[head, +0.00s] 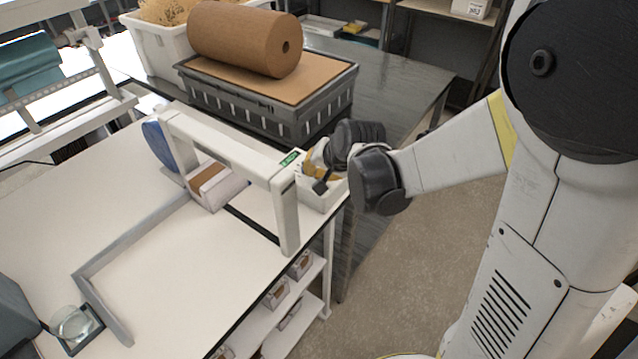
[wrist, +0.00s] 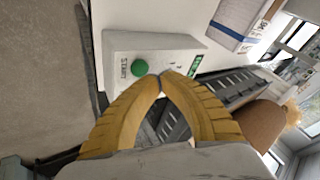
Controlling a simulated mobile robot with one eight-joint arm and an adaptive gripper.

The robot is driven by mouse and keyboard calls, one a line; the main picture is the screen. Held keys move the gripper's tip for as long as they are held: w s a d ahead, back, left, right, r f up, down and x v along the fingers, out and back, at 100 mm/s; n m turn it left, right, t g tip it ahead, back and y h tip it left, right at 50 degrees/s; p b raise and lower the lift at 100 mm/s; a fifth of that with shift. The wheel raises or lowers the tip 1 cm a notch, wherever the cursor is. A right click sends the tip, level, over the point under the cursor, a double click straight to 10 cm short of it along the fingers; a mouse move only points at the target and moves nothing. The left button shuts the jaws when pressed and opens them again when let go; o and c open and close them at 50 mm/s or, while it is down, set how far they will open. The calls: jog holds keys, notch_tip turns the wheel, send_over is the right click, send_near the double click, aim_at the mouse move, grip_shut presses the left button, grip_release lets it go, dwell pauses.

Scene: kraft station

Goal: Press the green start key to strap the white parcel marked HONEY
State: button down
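The green start key (wrist: 140,68), marked START, is on the sloping face of a white control box (wrist: 118,45). The box also shows in the head view (head: 322,196), at the right end of the strapping arch (head: 235,144). My gripper (wrist: 160,78) has yellow fingers with their tips together and nothing between them. The tips appear just beside the key; I cannot tell whether they touch the box. In the head view my gripper (head: 312,168) is over the box and hides the key. A white parcel (head: 215,188) with a brown top patch lies under the arch; its marking is unreadable.
A grey crate (head: 270,120) bearing a brown paper roll (head: 243,38) stands behind the arch. A metal rail (head: 130,240) runs along the white table (head: 165,290). A glass dish (head: 72,325) stands at front left. Small boxes (head: 277,292) sit on the shelf below.

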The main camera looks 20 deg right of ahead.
jog(key=shift+f+b, duration=0.35)
jog(key=shift+f, duration=0.1)
jog(key=shift+f+b, duration=0.45)
dwell(0.5)
jog(key=shift+r, duration=0.15)
jog(key=shift+r+p, duration=0.75)
jog(key=shift+r, duration=0.05)
notch_tip(320, 180, up, 5)
jog(key=p, duration=0.4)
dwell(0.5)
